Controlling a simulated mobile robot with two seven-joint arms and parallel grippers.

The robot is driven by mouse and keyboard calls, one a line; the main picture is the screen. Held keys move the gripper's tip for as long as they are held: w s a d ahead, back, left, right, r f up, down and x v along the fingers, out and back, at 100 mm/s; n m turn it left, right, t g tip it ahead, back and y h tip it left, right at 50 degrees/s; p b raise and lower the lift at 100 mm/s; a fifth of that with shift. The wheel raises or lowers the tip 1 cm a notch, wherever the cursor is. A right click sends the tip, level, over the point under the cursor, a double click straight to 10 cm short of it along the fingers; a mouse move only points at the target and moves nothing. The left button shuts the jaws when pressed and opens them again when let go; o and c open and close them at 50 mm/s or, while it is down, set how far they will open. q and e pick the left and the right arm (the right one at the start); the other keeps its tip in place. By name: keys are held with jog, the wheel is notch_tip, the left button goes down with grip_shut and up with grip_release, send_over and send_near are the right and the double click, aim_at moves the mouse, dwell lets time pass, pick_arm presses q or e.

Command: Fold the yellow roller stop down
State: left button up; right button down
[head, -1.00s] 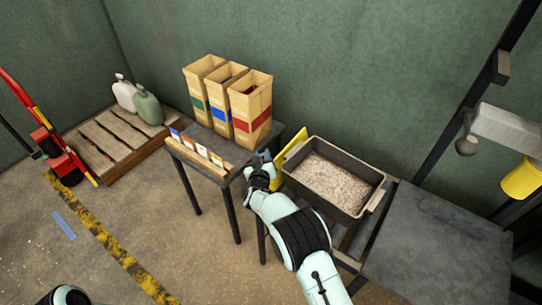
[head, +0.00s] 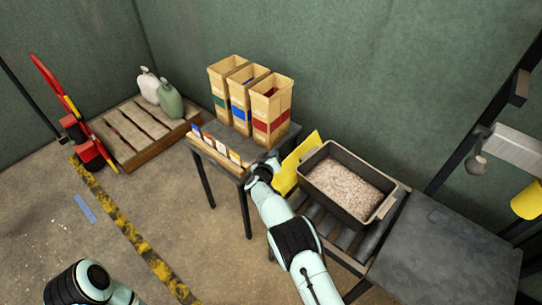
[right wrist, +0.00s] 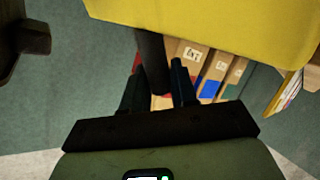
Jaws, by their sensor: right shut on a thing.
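The yellow roller stop (head: 290,172) stands tilted at the left end of the roller table, beside the grey tray of grain (head: 388,207). Its yellow plate also fills the top of the right wrist view (right wrist: 215,22). My right gripper (head: 266,168) is at the stop's left side, its fingers partly hidden by my own wrist. In the right wrist view the gripper (right wrist: 158,92) is shut on a dark bar (right wrist: 151,60) that runs up under the yellow plate. Only a part of my left arm shows at the lower left; its gripper is out of view.
A small table (head: 205,148) with three tall paper bags (head: 250,95) and a row of cards stands close left of the stop. Rollers (head: 340,238) show below the tray. A dark flat worktop (head: 445,250) lies to the right. A pallet (head: 140,130) stands far left.

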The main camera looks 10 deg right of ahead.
jog(key=c, duration=1)
grip_release()
jog(key=shift+c, duration=0.2)
jog(key=p+v, duration=0.2)
jog(key=v, duration=1.1)
jog(key=shift+s, duration=0.2)
jog(key=shift+a, duration=0.1)
